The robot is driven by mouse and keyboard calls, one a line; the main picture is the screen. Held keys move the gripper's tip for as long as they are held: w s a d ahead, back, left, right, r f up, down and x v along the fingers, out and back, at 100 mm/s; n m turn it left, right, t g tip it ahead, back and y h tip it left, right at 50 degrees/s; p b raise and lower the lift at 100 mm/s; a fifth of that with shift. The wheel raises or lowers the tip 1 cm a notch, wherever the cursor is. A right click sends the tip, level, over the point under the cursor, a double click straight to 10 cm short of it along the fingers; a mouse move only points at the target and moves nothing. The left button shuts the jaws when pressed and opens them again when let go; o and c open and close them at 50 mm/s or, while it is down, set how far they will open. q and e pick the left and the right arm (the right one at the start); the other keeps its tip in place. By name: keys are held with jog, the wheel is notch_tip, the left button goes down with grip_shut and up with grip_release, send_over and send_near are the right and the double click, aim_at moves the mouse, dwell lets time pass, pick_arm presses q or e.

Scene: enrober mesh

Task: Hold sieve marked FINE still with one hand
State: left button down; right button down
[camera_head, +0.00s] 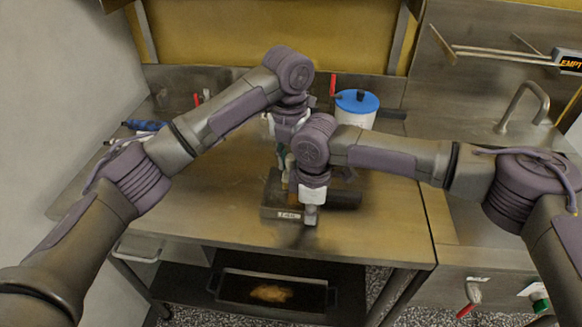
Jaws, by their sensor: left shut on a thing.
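A dark, low box-like frame (272,197) with a small white label (288,214) stands on the steel table; the lettering is too small to read surely, but it appears to be the sieve. My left gripper (286,178) reaches down at the frame's back left and is shut on it; its fingers are largely hidden behind my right wrist. My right gripper (310,214) points down at the frame's front edge, just right of the label. Its fingers are too small to tell open from shut, and contact is unclear.
A white pot with a blue lid (357,101) stands behind on the table (215,215). A blue-handled tool (145,126) lies at the back left. A sink with a tap (525,105) is at right. A tray (272,292) sits on the lower shelf. The table's front left is clear.

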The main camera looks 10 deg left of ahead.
aim_at(292, 156)
pick_arm(q)
jog(key=shift+r, duration=0.85)
jog(key=shift+r, duration=0.1)
jog(key=shift+r, duration=1.4)
jog(key=s+a+n, duration=0.2)
jog(key=a, duration=0.8)
jog(key=s+a+n, duration=0.2)
jog(key=a, duration=0.8)
jog(key=shift+s+a+f, duration=0.1)
jog(key=shift+a+f, duration=0.1)
jog(key=shift+f, duration=1.45)
jog(key=shift+s+a+f, duration=0.1)
jog(key=shift+a+f, duration=0.1)
jog(key=shift+f, duration=1.4)
jog(key=shift+a+f, duration=0.2)
jog(key=shift+f, duration=1.45)
